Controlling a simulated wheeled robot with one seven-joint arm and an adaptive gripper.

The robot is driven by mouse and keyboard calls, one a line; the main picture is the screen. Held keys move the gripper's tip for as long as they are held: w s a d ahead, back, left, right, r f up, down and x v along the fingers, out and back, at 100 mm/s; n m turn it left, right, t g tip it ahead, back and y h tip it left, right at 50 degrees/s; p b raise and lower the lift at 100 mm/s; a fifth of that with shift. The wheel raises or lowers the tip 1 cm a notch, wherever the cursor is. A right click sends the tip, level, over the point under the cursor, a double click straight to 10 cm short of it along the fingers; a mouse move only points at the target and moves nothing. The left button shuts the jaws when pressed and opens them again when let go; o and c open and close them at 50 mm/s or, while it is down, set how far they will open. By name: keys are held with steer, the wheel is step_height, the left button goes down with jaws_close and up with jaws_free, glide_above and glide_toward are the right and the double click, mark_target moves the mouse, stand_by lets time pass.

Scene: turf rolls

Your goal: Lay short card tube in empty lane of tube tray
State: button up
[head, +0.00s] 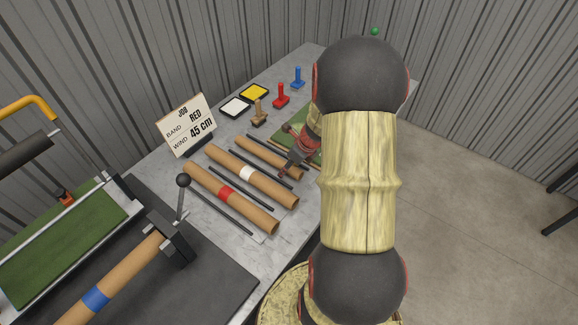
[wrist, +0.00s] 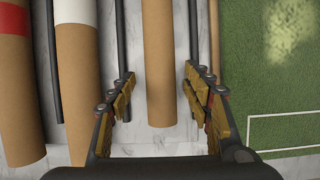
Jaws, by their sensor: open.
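A plain brown card tube (head: 266,156), the shortest in view, lies between two black rods of the tube tray (head: 262,180). Beside it, to the left, are a white-banded tube (head: 248,175) and a red-banded tube (head: 228,194), each in its own lane. In the wrist view the plain tube (wrist: 158,65) runs between the fingers of my open gripper (wrist: 160,100), with a gap on both sides and its near end in sight. In the head view my gripper (head: 293,163) is at the tube's right end, partly hidden by my arm.
A sign (head: 187,123) reads job, band red, wind 45 cm. Ink pads (head: 253,92) and red, blue and tan stamps (head: 281,96) stand behind. Green turf (head: 298,125) lies right of the tray. A blue-banded tube (head: 124,275) sits in a fixture at left.

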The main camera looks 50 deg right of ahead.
steer(key=v, duration=1.2)
stand_by(0.3)
steer(key=s+a+r+n, duration=0.2)
steer(key=a+r+n, duration=0.3)
steer(key=a+n, duration=0.5)
steer(key=s+a+r+n, duration=0.2)
steer(key=a+r+n, duration=0.4)
steer(key=a+n, duration=0.5)
steer(key=s+a+r+n+t, duration=0.1)
steer(key=s+a+r+n, duration=0.1)
steer(key=a+r+n, duration=0.4)
steer(key=a+n, duration=0.5)
steer(key=n, duration=0.3)
steer(key=shift+s+a+r, duration=0.15)
steer(key=shift+s+r, duration=0.1)
steer(key=shift+s, duration=0.15)
